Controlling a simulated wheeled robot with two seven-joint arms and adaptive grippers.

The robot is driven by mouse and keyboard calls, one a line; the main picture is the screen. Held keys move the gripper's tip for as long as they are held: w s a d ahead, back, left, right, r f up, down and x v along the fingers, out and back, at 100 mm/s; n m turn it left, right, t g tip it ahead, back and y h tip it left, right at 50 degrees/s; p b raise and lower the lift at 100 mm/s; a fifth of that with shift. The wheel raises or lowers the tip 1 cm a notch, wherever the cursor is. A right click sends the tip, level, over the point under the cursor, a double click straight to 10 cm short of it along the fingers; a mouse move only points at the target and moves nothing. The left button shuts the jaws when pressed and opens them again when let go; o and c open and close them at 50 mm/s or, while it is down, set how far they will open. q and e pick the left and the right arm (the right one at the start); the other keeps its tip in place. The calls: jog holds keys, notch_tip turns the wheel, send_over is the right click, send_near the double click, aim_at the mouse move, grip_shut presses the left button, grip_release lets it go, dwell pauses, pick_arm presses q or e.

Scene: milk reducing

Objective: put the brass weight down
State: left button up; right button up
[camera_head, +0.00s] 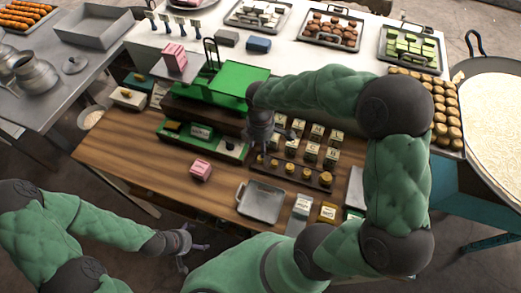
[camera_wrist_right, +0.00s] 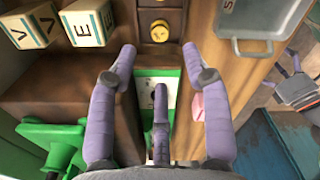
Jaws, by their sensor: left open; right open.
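Several brass weights (camera_head: 290,168) stand in a row on a dark wooden rack (camera_head: 316,184) right of the table's middle. My right gripper (camera_head: 268,135) is above the table near the rack's left end, beside the green scale (camera_head: 240,88). In the right wrist view its fingers (camera_wrist_right: 158,52) are spread and empty. A brass weight (camera_wrist_right: 159,31) sits on the rack just beyond the fingertips, lined up with the gap and apart from them. My left gripper (camera_head: 190,254) is open and empty, low at the front left, away from the weights.
A pink box (camera_head: 201,170) and a grey metal tray (camera_head: 262,201) are on the wooden table (camera_head: 130,160). Lettered cubes (camera_head: 311,150) stand behind the rack. Another pink box (camera_head: 174,55) is on a scale plate. The table's front left is clear.

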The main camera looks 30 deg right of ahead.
pick_arm(q)
jog(key=shift+r, duration=0.25)
pick_arm(e)
jog(key=shift+r, duration=2.15)
dwell(1.0)
